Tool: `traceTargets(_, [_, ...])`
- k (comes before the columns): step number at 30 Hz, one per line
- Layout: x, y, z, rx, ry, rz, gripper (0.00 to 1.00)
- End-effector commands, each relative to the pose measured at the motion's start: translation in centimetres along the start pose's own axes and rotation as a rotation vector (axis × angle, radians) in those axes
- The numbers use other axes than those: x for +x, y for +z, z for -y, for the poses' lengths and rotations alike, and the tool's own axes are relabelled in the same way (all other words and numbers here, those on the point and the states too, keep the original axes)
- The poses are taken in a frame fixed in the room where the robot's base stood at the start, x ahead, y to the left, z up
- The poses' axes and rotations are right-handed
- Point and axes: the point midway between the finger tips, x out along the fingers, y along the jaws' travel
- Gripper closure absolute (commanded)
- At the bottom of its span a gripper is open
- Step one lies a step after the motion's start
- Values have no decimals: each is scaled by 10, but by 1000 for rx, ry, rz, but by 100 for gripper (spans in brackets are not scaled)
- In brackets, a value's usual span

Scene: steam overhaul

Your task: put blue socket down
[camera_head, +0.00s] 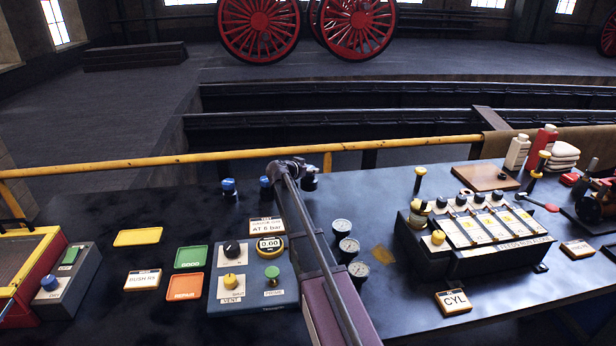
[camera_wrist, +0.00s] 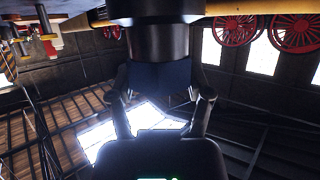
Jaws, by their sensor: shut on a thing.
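My gripper (camera_wrist: 159,95) shows in the wrist view with a finger on each side of a dark thing. It is shut on what looks like the blue socket (camera_wrist: 158,76), whose near part is dark navy and whose far part is a wider black cylinder. In the head view, my gripper (camera_head: 308,180) is at the end of my arm, over the back edge of the bench (camera_head: 100,215); the socket's details are too small to tell there. Two blue-topped pieces, one on the left (camera_head: 228,187) and one beside my arm (camera_head: 265,186), are at the bench's back edge.
A yellow rail (camera_head: 200,157) runs behind the bench. A control box (camera_head: 252,285) and coloured plates, including a green one (camera_head: 190,257), lie left of my arm. Gauges (camera_head: 348,247) and a valve block (camera_head: 478,240) are on the right. The back left of the bench is clear.

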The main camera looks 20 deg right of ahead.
Motion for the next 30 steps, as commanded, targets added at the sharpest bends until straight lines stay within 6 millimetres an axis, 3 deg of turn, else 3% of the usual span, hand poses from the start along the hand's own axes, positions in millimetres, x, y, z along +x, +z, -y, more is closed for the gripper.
traceTargets(9, [12, -3, 12, -1, 0, -1, 96])
traceTargets(19, [20, 25, 9, -1, 0, -1, 96])
traceTargets(30, [22, 30, 10, -1, 0, -1, 96])
